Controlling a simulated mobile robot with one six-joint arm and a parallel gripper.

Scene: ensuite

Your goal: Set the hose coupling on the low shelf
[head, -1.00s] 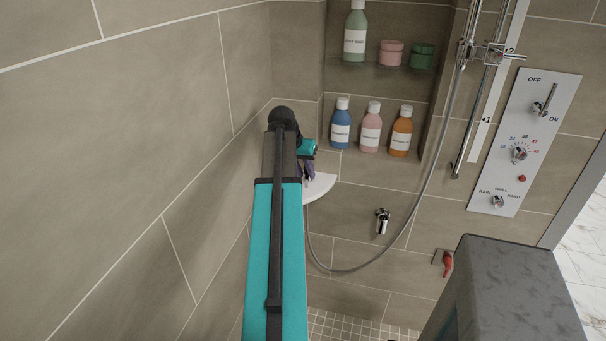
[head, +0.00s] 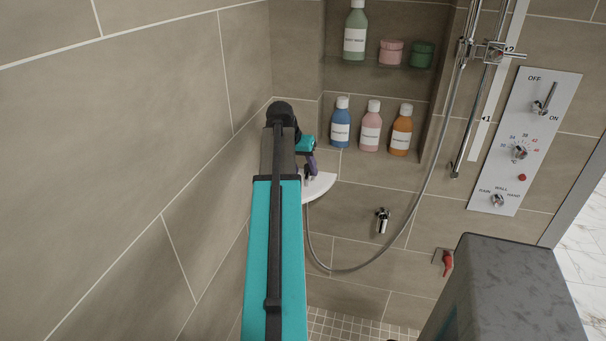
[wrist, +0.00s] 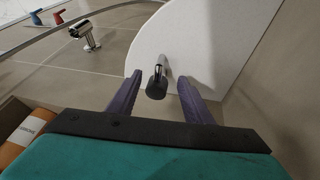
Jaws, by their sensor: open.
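The low shelf is a white, rounded corner shelf (head: 320,187), also filling the upper right of the wrist view (wrist: 222,35). A small dark cylinder with a shiny metal end, which looks like the hose coupling (wrist: 156,84), is at the shelf, between my fingers in the picture. I cannot tell for certain whether it rests on the shelf. My gripper (wrist: 160,78) is open, with one purple finger on each side of the coupling and visible space at both sides. In the head view my gripper (head: 309,168) is over the shelf; my arm hides part of it, and the coupling is not discernible.
A grey shower hose (head: 420,205) loops down to the right of the shelf. A chrome wall fitting (head: 382,217) and a red-handled valve (head: 447,262) are on the back wall. Several bottles, including a blue one (head: 341,125), stand in the niche. The left wall is close.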

